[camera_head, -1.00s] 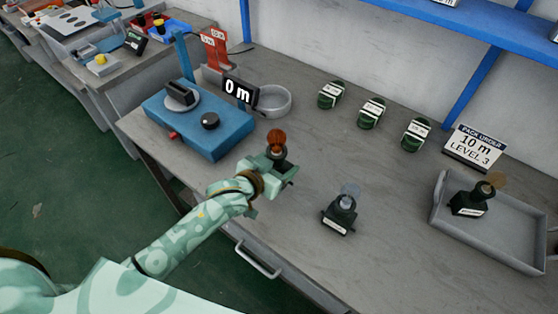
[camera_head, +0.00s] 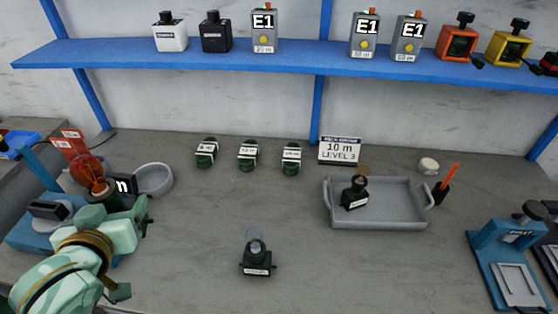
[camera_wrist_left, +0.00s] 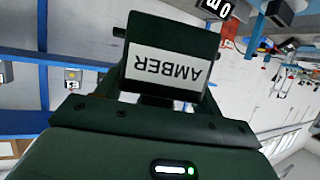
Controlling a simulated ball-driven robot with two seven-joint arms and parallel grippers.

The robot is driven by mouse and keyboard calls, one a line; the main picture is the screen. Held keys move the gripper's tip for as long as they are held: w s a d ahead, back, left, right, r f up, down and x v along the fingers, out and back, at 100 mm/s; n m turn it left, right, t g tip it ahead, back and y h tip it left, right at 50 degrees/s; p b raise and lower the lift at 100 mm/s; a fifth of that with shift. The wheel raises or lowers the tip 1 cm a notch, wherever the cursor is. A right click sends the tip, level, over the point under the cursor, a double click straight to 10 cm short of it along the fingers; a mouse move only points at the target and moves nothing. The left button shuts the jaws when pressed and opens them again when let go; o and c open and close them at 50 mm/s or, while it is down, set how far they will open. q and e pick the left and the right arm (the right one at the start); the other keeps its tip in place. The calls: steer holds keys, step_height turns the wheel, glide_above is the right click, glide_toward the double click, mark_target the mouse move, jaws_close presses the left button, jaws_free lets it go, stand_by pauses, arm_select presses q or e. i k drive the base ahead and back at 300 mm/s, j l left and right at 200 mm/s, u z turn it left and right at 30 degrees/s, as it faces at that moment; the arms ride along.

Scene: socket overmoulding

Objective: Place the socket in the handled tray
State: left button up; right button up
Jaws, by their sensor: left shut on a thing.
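My left gripper (camera_head: 116,214) is shut on a dark green socket with an orange-red bulb (camera_head: 88,172), held up at the left in the head view. In the left wrist view this socket (camera_wrist_left: 165,70) has a white label reading AMBER, seen upside down. The grey handled tray (camera_head: 385,225) is on the bench at the right, well away from the gripper. A dark socket with a brownish bulb (camera_head: 354,193) stands at its left end. Another dark socket with a clear greyish bulb (camera_head: 257,262) stands on the bench in front. My right gripper is not in view.
Behind the gripper are a blue device (camera_head: 28,232) and a round grey dish (camera_head: 154,180). Several labelled green items stand at the back, beside a "10 m LEVEL 3" sign (camera_head: 339,151). A blue stand (camera_head: 505,262) is at the right. The tray's right part is empty.

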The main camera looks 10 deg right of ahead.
mark_target(386, 212)
steer(key=l+z, duration=0.2)
steer(key=z, duration=0.2)
steer(key=l+z, duration=0.2)
steer(key=z, duration=0.15)
steer(key=l+z, duration=0.15)
steer(key=z, duration=0.25)
steer(key=i+l, duration=0.1)
steer(key=l, duration=0.35)
steer(key=i+l, duration=0.1)
steer(key=l, duration=0.3)
